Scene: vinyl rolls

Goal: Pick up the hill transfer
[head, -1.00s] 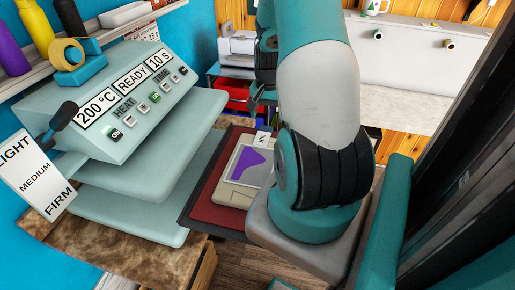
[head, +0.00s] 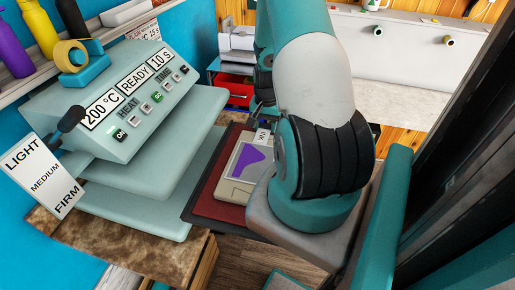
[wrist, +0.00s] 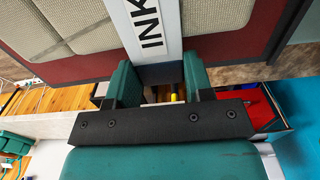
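The hill transfer (head: 255,162) is a purple hill shape on a pale sheet. It lies on a beige pad (head: 235,190) in the dark red tray (head: 215,205) in the head view; its right part is hidden by my arm. A white tag marked INK (head: 263,136) stands out at its far end and also shows in the wrist view (wrist: 150,30). My gripper (wrist: 160,78) has its teal fingers apart, at either side of the tag's near end. I cannot tell whether the fingers touch it. In the head view my gripper is mostly hidden behind my arm.
A heat press (head: 130,110) reading 200 °C and READY stands close on the left, with a LIGHT/MEDIUM/FIRM card (head: 45,180). A red drawer (head: 237,91) is behind the tray.

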